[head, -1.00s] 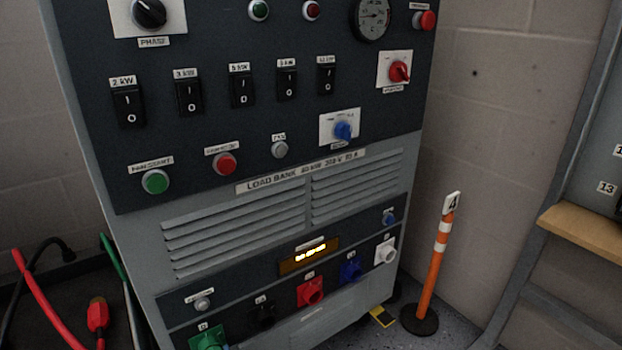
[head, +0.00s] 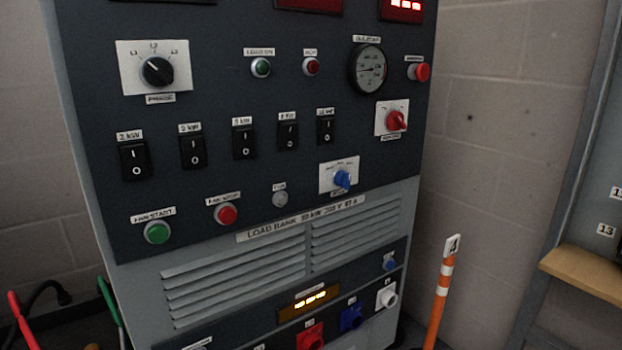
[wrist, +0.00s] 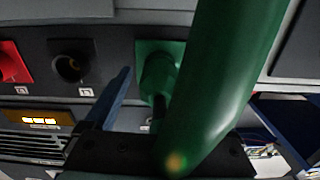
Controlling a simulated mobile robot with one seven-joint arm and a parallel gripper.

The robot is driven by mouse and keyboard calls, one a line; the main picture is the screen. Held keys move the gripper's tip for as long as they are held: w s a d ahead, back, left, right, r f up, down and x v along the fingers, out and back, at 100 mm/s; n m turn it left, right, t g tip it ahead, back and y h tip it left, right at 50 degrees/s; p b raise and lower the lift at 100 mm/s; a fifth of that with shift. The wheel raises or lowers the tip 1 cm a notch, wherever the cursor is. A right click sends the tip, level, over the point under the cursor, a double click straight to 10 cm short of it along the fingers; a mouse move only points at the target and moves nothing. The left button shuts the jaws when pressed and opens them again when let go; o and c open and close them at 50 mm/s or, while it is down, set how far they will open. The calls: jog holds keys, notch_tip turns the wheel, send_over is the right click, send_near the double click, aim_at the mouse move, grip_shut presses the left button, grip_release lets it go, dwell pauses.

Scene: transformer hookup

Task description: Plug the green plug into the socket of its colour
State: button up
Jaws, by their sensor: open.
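The green socket (wrist: 158,62) is in the upper middle of the wrist view, with a rounded green body standing out from it. A thick green length (wrist: 222,85), cable or plug, crosses close to the wrist camera and hides part of it. My gripper (wrist: 190,88) is open, one finger on each side of the green length, facing the socket row. In the head view a green cable (head: 109,308) shows at lower left; the green socket and my gripper are out of frame there.
A black socket (wrist: 72,66) and a red socket (wrist: 12,66) are left of the green one. The load bank (head: 240,215) fills the head view, with blue (head: 351,318) and white (head: 387,296) sockets low. An orange post (head: 440,300) stands right; a red cable (head: 17,312) is at left.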

jog(key=shift+p+v, duration=1.55)
jog(key=shift+v, duration=0.6)
jog(key=shift+s+d, duration=0.2)
jog(key=shift+s, duration=0.1)
jog(key=p+v, duration=0.5)
jog(key=v, duration=0.8)
jog(key=shift+p, duration=0.4)
